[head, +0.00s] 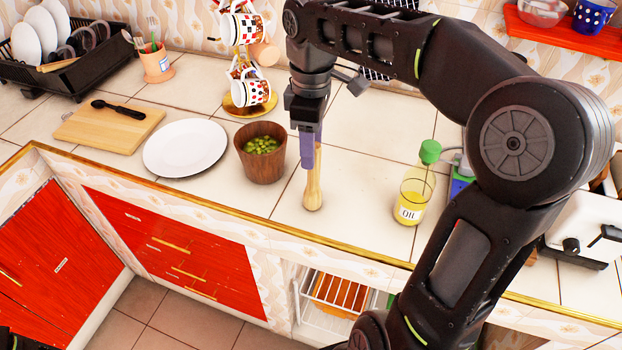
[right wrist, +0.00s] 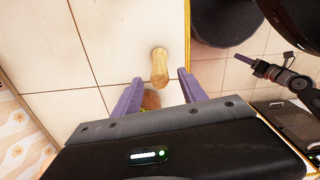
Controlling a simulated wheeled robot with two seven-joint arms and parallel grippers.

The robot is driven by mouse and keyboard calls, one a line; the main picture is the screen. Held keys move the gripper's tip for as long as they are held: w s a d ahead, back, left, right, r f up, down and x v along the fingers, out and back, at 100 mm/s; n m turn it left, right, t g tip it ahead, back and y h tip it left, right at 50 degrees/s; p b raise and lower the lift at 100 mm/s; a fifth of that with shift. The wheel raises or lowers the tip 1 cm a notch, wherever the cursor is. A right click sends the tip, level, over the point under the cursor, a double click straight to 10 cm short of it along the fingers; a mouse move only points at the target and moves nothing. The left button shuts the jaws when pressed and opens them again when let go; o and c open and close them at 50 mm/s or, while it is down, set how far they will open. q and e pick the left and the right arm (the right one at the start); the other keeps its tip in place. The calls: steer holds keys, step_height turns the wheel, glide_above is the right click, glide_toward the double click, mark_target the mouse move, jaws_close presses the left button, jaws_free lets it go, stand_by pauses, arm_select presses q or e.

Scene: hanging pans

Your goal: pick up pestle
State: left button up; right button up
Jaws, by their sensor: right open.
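The wooden pestle (head: 313,190) stands upright on the tiled counter, to the right of a brown wooden bowl. In the right wrist view, the pestle (right wrist: 160,66) rises between the two purple fingers of my right gripper (right wrist: 157,86). My right gripper (head: 308,150) is over the pestle's upper part, with its jaws open around it. It hides the pestle's top in the head view. I cannot tell whether a finger touches it. My left gripper (right wrist: 250,63) shows small at the right of the right wrist view, away from the pestle; its jaw state is unclear.
The wooden bowl (head: 262,160) holds green pieces. A glass oil bottle (head: 412,205) with a green top stands to the right. A white plate (head: 185,148), a cutting board (head: 110,126) and a mug stand (head: 250,104) are on the left and behind. The counter's front edge is near.

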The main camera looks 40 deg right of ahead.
mark_target(313, 178)
steer(key=shift+f, duration=1.15)
steer(key=shift+d+f+p, duration=0.15)
steer(key=shift+f+p, duration=0.3)
steer(key=shift+f, duration=2.15)
jaws_close()
